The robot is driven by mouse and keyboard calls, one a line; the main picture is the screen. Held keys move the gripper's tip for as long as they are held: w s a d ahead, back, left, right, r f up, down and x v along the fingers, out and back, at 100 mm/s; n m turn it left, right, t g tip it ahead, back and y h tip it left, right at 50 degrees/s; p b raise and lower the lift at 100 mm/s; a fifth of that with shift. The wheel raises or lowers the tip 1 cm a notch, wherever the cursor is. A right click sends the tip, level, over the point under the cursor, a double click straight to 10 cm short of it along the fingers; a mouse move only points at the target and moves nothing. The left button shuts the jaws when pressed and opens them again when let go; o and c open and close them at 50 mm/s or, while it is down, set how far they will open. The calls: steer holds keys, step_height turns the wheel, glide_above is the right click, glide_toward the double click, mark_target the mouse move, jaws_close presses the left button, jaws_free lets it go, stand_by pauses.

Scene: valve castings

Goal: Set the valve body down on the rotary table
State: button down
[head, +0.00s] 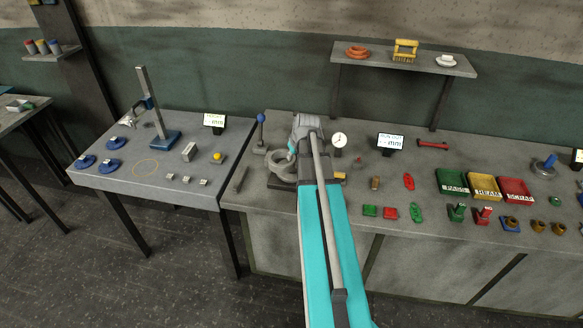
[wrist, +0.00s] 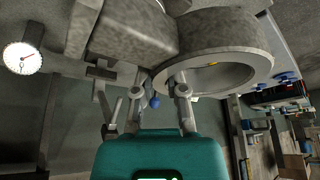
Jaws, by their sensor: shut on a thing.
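The valve body (head: 277,158) is a grey casting with a round, open flange. It is at the left end of the long bench in the head view, partly hidden by my arm. In the wrist view its flange ring (wrist: 247,58) fills the upper right, close beyond my fingers. My gripper (wrist: 158,84) is shut on the valve body; the exact contact is hard to see. The rotary table (head: 284,184) shows as a low dark base beneath the casting, mostly covered. I cannot tell whether the casting touches it.
A dial gauge (head: 339,140) stands just right of my arm, and shows in the wrist view (wrist: 22,58). A blue-knobbed post (head: 261,130) stands behind left. A display (head: 391,142), small parts and coloured trays (head: 484,187) lie to the right.

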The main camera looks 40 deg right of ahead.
steer(key=shift+w+d+f+b, duration=4.5)
steer(key=shift+w+d, duration=0.05)
steer(key=shift+w, duration=0.2)
steer(key=shift+f, duration=0.1)
steer(key=shift+w+d+f+b, duration=0.3)
steer(key=shift+f+b, duration=0.15)
steer(key=shift+b, duration=0.1)
steer(key=shift+f+b, duration=1.45)
steer(key=c, duration=0.7)
jaws_free()
steer(key=shift+s, duration=0.1)
